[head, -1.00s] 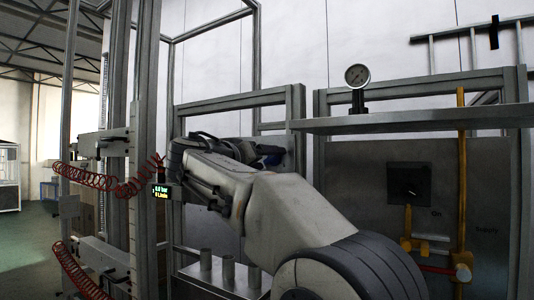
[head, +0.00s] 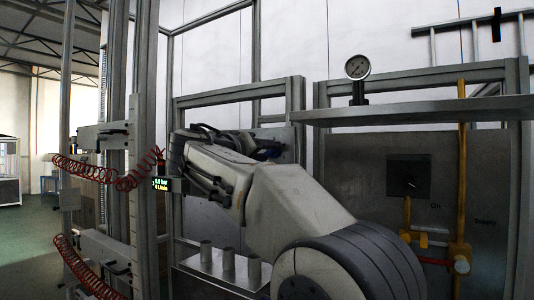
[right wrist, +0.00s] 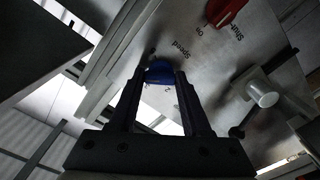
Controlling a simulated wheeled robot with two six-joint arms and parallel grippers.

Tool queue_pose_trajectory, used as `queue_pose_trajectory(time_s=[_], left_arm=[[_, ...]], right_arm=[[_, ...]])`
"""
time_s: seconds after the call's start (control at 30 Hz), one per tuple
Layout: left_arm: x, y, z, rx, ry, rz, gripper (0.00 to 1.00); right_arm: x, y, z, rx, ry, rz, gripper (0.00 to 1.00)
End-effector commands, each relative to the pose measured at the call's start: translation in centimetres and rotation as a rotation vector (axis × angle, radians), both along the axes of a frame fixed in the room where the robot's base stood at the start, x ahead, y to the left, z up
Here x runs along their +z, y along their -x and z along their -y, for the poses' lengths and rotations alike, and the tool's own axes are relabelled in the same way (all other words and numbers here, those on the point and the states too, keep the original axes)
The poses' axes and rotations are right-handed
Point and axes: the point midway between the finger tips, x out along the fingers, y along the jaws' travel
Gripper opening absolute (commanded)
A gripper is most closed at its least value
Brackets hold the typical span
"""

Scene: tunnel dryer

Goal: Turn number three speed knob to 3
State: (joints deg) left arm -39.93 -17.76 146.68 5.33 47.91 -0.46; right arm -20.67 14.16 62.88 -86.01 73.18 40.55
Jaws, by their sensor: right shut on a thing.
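My right gripper shows at the end of my arm in the head view (head: 270,150), in front of a grey panel, largely hidden by my own wrist. In the right wrist view its two dark fingers (right wrist: 161,76) are shut on a blue speed knob (right wrist: 160,71). The fingers lie on either side of the knob and hide part of it. The word "Speed" is printed on the panel beside it. A digit that looks like 2 shows next to the knob; the other marks and the exact pointer setting cannot be read. My left gripper is not in view.
A red knob (right wrist: 226,10) and a pale cylindrical part (right wrist: 262,92) sit on the same panel. In the head view a gauge (head: 357,68) stands on a shelf (head: 420,110) right of my arm. A dark switch plate (head: 408,176) and yellow pipes (head: 462,190) are at the right.

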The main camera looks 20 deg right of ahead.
Motion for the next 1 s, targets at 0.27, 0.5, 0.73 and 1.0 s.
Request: queue_pose_trajectory(time_s=[0.27, 0.5, 0.73, 1.0], left_arm=[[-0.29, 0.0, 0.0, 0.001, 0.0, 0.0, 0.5], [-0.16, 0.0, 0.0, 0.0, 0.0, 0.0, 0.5], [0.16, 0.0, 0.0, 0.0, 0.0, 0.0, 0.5], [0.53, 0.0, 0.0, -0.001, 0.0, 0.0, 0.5]], right_arm=[[-0.02, -0.06, -0.08, 0.002, 0.137, -0.177, 0.0], [0.08, -0.08, -0.1, 0.003, 0.278, -0.356, 0.0], [0.14, -0.09, -0.11, 0.003, 0.404, -0.517, 0.0], [0.17, -0.09, -0.12, 0.003, 0.515, -0.657, 0.0]])
